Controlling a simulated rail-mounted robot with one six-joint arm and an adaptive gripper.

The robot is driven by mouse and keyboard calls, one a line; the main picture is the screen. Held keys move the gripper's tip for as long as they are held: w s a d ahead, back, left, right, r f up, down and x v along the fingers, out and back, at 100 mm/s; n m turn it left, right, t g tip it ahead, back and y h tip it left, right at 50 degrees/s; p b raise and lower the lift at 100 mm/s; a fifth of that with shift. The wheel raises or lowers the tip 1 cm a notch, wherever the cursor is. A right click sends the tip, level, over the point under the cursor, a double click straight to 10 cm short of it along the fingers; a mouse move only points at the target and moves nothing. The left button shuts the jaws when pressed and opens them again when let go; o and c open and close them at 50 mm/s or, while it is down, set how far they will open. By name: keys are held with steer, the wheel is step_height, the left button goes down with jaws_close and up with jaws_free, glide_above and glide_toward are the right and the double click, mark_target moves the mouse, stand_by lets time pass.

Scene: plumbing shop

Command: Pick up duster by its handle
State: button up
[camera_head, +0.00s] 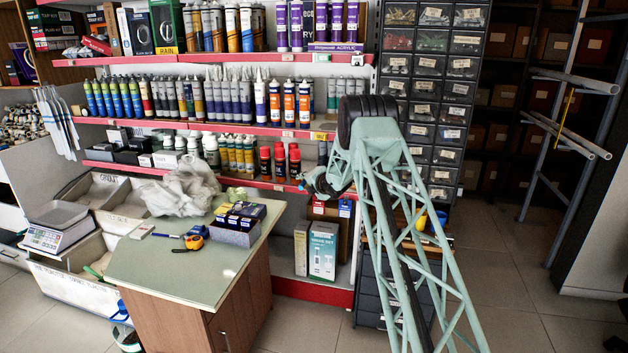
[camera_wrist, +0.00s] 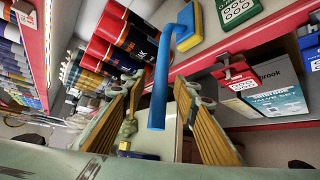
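A blue rod-like handle (camera_wrist: 162,85) with a bent upper end runs between the fingers in the wrist view. In the head view my gripper (camera_head: 318,184) is in front of the lower shelves, right of the counter. A small blue patch shows there, too small to identify.
Red-edged shelves (camera_head: 232,130) of tubes and cans stand behind my gripper. The counter (camera_head: 190,275) at left bears a white bag (camera_head: 182,190), a tape measure (camera_head: 193,240) and small boxes (camera_head: 240,217). A drawer cabinet (camera_head: 440,70) stands at right. Open floor (camera_head: 530,290) lies at far right.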

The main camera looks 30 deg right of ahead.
stand_by(0.3)
jaws_close()
steer(key=shift+r, duration=0.15)
steer(key=shift+r+p, duration=0.6)
steer(key=shift+r, duration=1.1)
steer(key=s+a+p, duration=0.1)
steer(key=s+a, duration=0.1)
steer(key=s, duration=0.5)
steer(key=s+a+r, duration=0.1)
steer(key=s+a, duration=0.1)
steer(key=s, duration=0.6)
steer(key=shift+s+a+r+p, duration=0.15)
steer(key=shift+a+r+p, duration=0.05)
steer(key=shift+a+p, duration=0.15)
